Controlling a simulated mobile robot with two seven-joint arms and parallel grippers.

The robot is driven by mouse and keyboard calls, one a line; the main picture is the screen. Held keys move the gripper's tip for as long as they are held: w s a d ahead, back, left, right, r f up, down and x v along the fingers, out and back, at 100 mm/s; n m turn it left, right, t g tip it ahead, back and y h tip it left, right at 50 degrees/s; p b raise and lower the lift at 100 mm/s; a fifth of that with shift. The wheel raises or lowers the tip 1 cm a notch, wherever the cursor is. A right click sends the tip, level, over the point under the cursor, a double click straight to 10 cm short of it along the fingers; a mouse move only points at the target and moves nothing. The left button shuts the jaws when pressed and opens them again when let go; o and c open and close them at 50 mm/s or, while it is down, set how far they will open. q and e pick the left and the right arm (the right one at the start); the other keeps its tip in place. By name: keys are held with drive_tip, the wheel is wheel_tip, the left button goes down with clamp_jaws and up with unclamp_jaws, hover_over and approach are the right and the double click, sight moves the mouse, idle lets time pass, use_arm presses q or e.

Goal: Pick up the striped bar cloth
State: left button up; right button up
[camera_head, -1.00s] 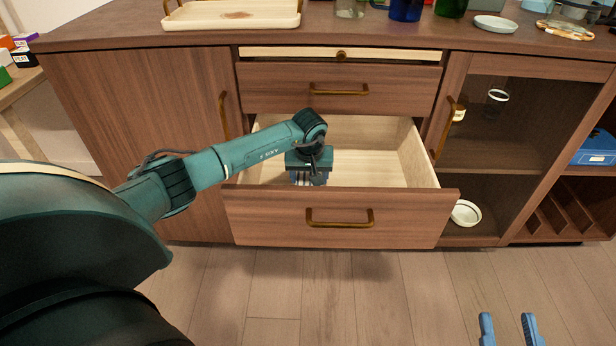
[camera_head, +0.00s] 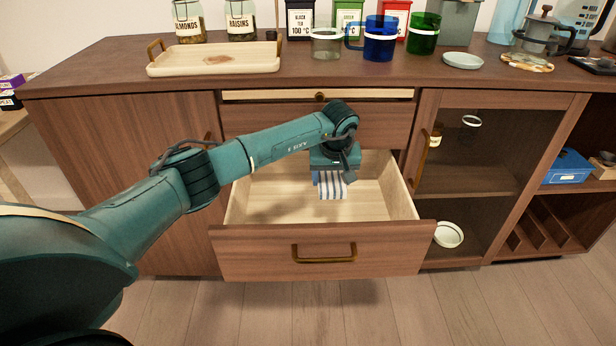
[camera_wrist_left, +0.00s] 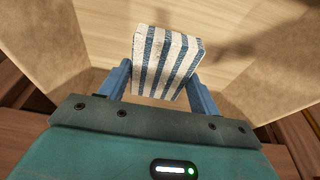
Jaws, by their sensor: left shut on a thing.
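The striped bar cloth (camera_head: 331,188) is white with blue stripes. It hangs below my left gripper (camera_head: 329,176), over the open drawer (camera_head: 283,196). In the left wrist view the cloth (camera_wrist_left: 166,64) sits between the two blue fingers of my left gripper (camera_wrist_left: 162,88), which is shut on it. The cloth looks raised above the drawer floor, with a shadow on the wood; the exact height is hard to tell. My right gripper is not in view.
The drawer front (camera_head: 325,251) sticks out from the wooden cabinet. The countertop above holds a wooden tray (camera_head: 215,58), jars, a blue mug (camera_head: 380,42) and a green mug (camera_head: 423,36). The rest of the drawer looks empty.

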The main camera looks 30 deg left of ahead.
use_arm(q)
drive_tip(key=w+d+b, duration=0.1)
drive_tip(key=w+d, duration=0.4)
drive_tip(key=d, duration=0.3)
drive_tip(key=shift+w+d, duration=0.15)
drive_tip(key=shift+d, duration=0.2)
